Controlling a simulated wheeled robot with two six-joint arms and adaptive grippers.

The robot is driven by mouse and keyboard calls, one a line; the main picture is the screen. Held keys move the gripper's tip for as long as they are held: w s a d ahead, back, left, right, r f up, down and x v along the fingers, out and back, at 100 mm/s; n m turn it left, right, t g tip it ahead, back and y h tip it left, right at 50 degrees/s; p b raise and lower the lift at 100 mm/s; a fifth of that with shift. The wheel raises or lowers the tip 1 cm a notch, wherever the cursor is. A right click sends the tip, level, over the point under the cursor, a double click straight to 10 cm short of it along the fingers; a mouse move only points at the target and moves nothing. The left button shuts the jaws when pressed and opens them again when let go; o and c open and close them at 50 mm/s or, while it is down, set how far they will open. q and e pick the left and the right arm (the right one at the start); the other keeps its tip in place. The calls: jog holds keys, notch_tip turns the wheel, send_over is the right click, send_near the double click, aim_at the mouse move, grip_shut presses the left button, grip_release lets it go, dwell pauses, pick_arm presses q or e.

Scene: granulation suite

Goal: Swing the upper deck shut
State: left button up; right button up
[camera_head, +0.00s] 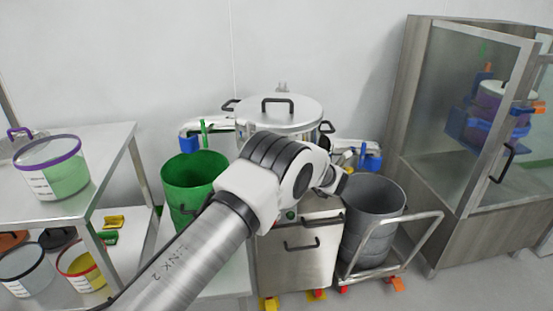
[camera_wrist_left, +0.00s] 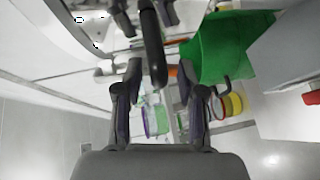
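The round steel upper deck (camera_head: 285,116) sits on the machine in the middle of the head view, with a black bar handle on top. It looks level; whether it is fully closed is hard to tell, as my arm hides its lower front. My left arm reaches across from the lower left, and its wrist ends right of the deck's front. In the left wrist view my left gripper (camera_wrist_left: 160,75) is open, its two fingers apart. A black handle bar (camera_wrist_left: 152,48) lies just beyond and partly between the fingertips; no grip on it shows. My right gripper is not in view.
A green bin (camera_head: 190,180) stands left of the machine and a grey drum (camera_head: 372,207) on a cart right of it. A steel cabinet (camera_head: 308,262) is below. A shelf (camera_head: 95,155) with tubs is at left, a glass-fronted cabinet (camera_head: 425,75) at right.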

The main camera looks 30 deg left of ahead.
pick_arm(q)
jog(key=v, duration=1.2)
jog(key=shift+a+f, duration=0.1)
